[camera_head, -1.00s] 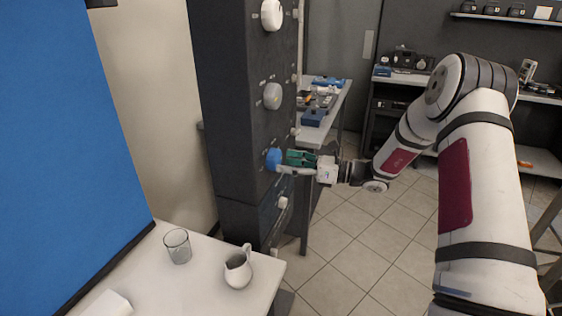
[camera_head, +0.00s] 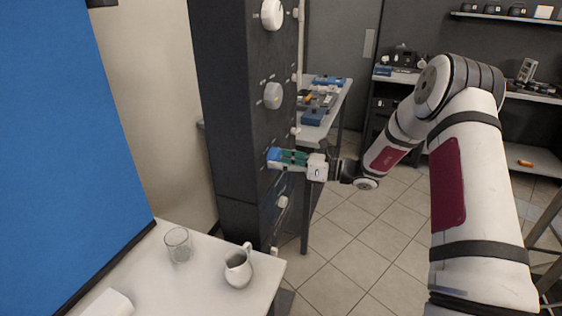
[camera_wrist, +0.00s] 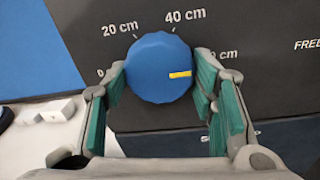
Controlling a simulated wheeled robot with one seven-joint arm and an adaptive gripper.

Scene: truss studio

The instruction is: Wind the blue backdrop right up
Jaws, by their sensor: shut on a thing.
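The blue backdrop (camera_head: 70,140) hangs at the left in the head view, its dark lower edge down at the white table. In the wrist view part of it (camera_wrist: 35,50) shows at upper left. A blue knob (camera_wrist: 160,65) sits on the dark control column (camera_head: 235,110). Its yellow mark points right, just below a partly hidden "cm" label; "20 cm" and "40 cm" are printed above the knob. My gripper (camera_head: 277,160) is shut on the knob, a green-padded finger on either side. In the head view its fingers cover most of the knob.
A white knob (camera_head: 272,14) and a grey knob (camera_head: 272,96) sit higher on the column, small white ones lower. A glass (camera_head: 178,245) and a white jug (camera_head: 238,268) stand on the white table (camera_head: 205,290) below. Open tiled floor (camera_head: 350,240) lies right of the column.

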